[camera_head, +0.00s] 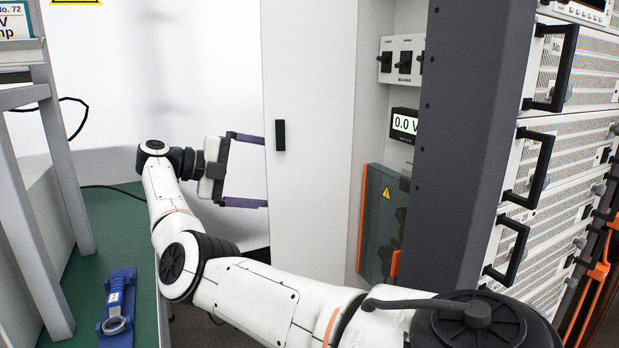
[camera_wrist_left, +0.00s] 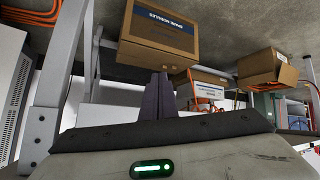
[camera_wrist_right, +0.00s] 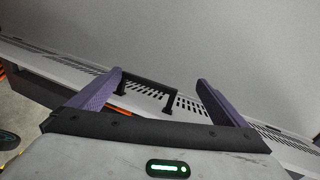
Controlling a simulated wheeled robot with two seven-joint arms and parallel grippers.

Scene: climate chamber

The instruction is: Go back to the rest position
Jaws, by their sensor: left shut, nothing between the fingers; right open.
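My right arm crosses the head view from the lower right to the left. Its gripper (camera_head: 265,172) is open and empty, with purple fingers pointing right at the left edge of a tall pale cabinet door (camera_head: 310,110). Whether they touch the door cannot be told. The door has a black handle (camera_head: 280,135). In the right wrist view the fingers (camera_wrist_right: 158,80) are spread, with a black handle (camera_wrist_right: 155,95) showing between them. My left gripper (camera_wrist_left: 160,78) is outside the head view. In the left wrist view its fingers are together and empty, below a cardboard box (camera_wrist_left: 158,35).
A cabinet with a 0.0 V display (camera_head: 404,123) and dark side wall (camera_head: 470,130) stands right of the door. Handled rack units (camera_head: 570,150) are further right. A green bench (camera_head: 105,215) at left carries a blue tool (camera_head: 117,300). A grey shelf frame (camera_head: 35,200) stands beside it.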

